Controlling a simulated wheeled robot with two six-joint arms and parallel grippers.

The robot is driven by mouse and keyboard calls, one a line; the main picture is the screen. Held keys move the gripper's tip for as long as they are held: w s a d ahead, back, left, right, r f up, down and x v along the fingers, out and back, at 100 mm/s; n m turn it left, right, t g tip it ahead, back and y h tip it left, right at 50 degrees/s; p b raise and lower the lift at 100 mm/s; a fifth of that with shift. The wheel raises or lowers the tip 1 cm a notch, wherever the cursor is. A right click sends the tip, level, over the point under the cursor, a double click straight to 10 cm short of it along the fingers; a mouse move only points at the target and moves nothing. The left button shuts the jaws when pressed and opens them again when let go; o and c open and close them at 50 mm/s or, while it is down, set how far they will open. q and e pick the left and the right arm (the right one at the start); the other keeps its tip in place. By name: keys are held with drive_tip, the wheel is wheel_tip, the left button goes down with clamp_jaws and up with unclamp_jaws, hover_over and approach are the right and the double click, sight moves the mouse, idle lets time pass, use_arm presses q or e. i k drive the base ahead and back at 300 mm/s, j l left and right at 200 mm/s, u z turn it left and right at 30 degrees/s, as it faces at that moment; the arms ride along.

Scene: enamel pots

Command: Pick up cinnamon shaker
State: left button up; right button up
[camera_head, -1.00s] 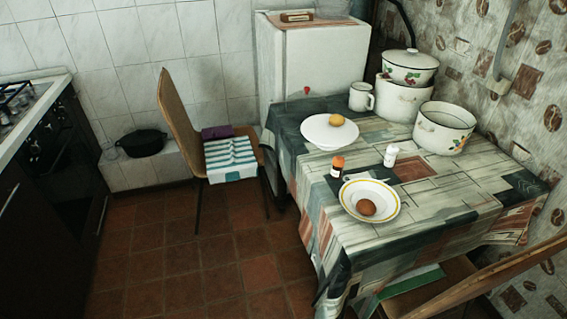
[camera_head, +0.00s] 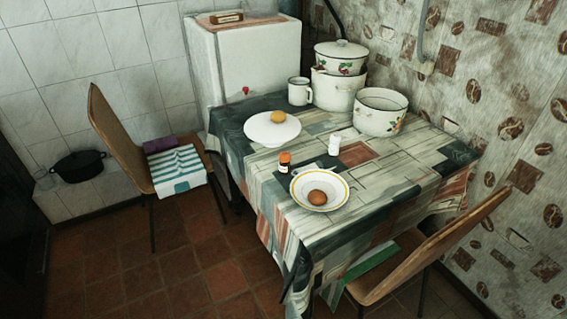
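Two small shakers stand upright on the table (camera_head: 400,193), behind the bowl at its front. One is a dark brown jar with an orange cap (camera_head: 285,162); its look fits a cinnamon shaker, but I cannot read its label. The other is a white shaker (camera_head: 334,145) a little to its right and farther back. Neither of my grippers shows in the head view, so I cannot see whether they are open or shut.
A yellow-rimmed bowl (camera_head: 302,197) holds a brown round item. A white plate (camera_head: 262,131) with a yellowish item, a mug (camera_head: 299,91) and enamel pots (camera_head: 380,112) stand farther back. Chairs flank the table at left (camera_head: 118,135) and front right (camera_head: 440,250). Tiled floor at front left is clear.

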sight(285, 157)
drive_tip(key=i+j, duration=0.2)
drive_tip(key=j, duration=0.15)
drive_tip(key=i+j+z, duration=0.2)
drive_tip(key=i+j, duration=0.2)
drive_tip(key=j, duration=0.3)
